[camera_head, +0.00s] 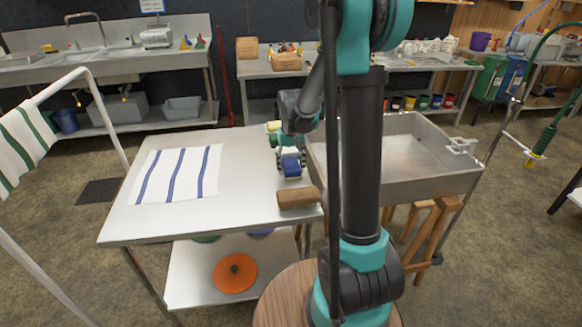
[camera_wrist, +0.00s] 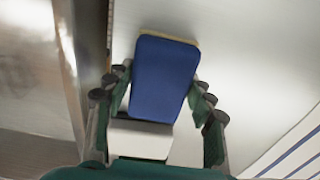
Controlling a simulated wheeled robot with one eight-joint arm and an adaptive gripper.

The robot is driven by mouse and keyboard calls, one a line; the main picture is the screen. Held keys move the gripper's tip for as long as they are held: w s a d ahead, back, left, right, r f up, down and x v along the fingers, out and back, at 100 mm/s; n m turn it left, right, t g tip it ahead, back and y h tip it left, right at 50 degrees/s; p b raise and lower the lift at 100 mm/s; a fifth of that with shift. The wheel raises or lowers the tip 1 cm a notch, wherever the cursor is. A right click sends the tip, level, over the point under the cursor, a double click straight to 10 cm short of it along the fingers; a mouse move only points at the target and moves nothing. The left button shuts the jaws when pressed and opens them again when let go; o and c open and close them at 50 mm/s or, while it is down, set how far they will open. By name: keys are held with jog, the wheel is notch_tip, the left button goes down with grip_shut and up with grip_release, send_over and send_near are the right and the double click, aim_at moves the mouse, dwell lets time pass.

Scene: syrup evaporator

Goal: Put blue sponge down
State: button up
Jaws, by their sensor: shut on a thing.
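The blue sponge (camera_head: 291,166) is at the right edge of the steel table (camera_head: 240,160), by the sink basin. It also shows in the wrist view (camera_wrist: 164,78), with a thin tan strip along its far edge. My gripper (camera_head: 289,152) is shut on the sponge, with a finger on each side of it in the wrist view (camera_wrist: 162,100). I cannot tell whether the sponge touches the tabletop or is just above it. A pale block (camera_wrist: 140,138) shows between the fingers below the sponge.
A brown block (camera_head: 298,198) lies at the table's front right corner. A yellowish item (camera_head: 273,127) sits behind my gripper. A blue-striped white cloth (camera_head: 178,174) covers part of the table's left. The steel basin (camera_head: 425,190) is to the right. The table's middle is bare.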

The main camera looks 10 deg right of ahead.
aim_at(291, 164)
jog(key=shift+f, duration=0.2)
jog(key=o, duration=1.5)
jog(key=shift+c, duration=0.2)
notch_tip(291, 164, up, 12)
jog(key=shift+r, duration=0.25)
